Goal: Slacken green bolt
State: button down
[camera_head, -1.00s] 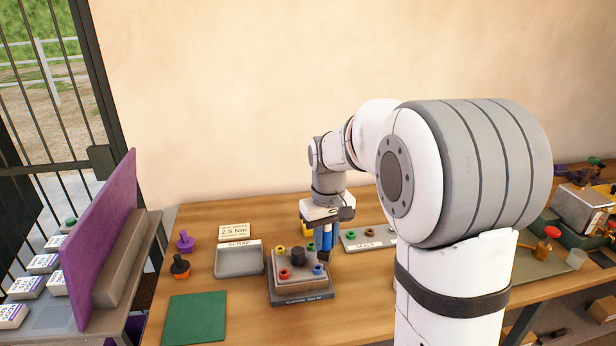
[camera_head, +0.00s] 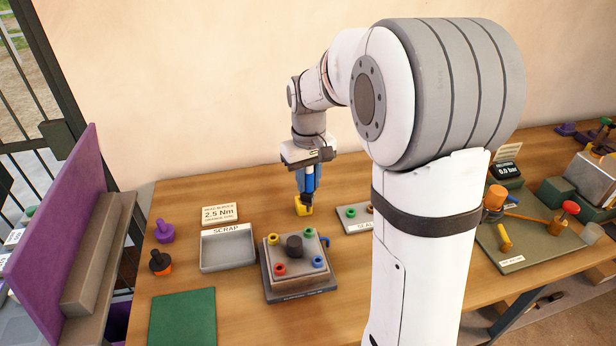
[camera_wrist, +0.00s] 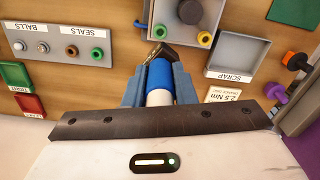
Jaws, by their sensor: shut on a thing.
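My gripper (camera_head: 307,182) is shut on a blue and white cylinder (camera_wrist: 160,78), seen between its two blue-grey fingers in the wrist view. In the head view it hangs behind the bolted plate. A yellow piece (camera_head: 303,204) shows at the lower end of the held cylinder; whether they are joined, I cannot tell. The plate (camera_head: 300,281) carries a black central knob (camera_head: 295,246) and coloured bolts. The green bolt (camera_wrist: 160,32) is near the plate's corner in the wrist view, just beyond the cylinder. Red (camera_head: 280,269), blue (camera_head: 318,262) and yellow (camera_head: 273,239) bolts occupy other corners.
A scrap tray (camera_head: 228,266) stands left of the plate, with a torque sign (camera_head: 219,213) behind it. A seals tray (camera_head: 356,225) is to the right. Purple (camera_head: 164,231) and black-orange (camera_head: 160,263) knobs stand at the left. A green mat (camera_head: 182,318) lies empty in front.

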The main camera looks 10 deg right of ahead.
aim_at(308, 205)
jog(key=shift+f, duration=0.1)
jog(key=shift+f+b, duration=2.1)
jog(key=shift+f, duration=0.7)
jog(key=shift+s+f+b, duration=0.1)
jog(key=shift+f+b, duration=0.55)
jog(key=shift+f, duration=0.45)
jog(key=c, duration=1.1)
grip_release()
notch_tip(308, 205, up, 7)
jog(key=shift+f, duration=0.1)
jog(key=shift+r, duration=0.55)
jog(key=shift+c, duration=0.2)
